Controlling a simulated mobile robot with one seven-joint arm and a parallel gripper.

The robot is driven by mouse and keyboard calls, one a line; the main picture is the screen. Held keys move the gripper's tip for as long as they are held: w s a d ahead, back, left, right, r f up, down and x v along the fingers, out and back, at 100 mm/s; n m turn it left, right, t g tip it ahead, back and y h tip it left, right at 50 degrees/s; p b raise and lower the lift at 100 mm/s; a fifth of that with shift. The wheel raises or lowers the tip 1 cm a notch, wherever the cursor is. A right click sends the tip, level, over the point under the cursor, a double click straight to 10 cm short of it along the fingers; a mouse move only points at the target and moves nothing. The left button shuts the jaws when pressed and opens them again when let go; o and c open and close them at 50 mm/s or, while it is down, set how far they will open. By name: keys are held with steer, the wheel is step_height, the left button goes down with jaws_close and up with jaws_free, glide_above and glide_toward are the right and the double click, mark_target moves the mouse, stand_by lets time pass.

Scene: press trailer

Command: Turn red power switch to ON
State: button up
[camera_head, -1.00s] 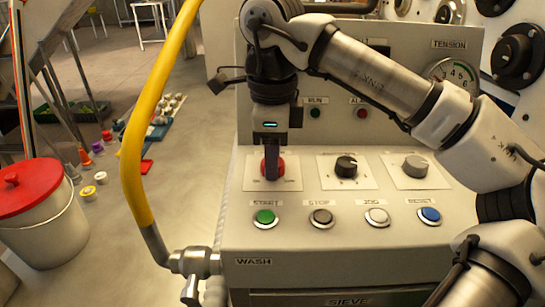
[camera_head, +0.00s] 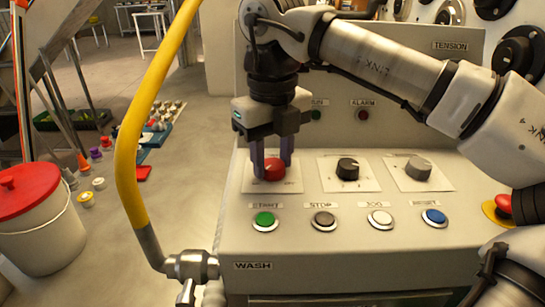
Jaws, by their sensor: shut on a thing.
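The red power switch (camera_head: 268,173) is a round knob on a white plate at the left of the sloped control panel. My gripper (camera_head: 272,165) points down from above, with one dark finger at each side of the knob. It is shut on the red switch. The fingers cover part of the knob and its plate. The small marks on the plate are too blurred to read, and the knob's pointer direction cannot be told.
START (camera_head: 264,221), STOP (camera_head: 323,219), JOG (camera_head: 380,218) and RESET (camera_head: 434,216) buttons line the front. A red mushroom button (camera_head: 504,203) is at right.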

mark_target(273, 163)
steer(key=shift+m, duration=1.1)
steer(key=o, duration=1)
steer(key=shift+r+p, duration=2.1)
steer(key=shift+r, duration=4.85)
steer(key=shift+s+f, duration=0.1)
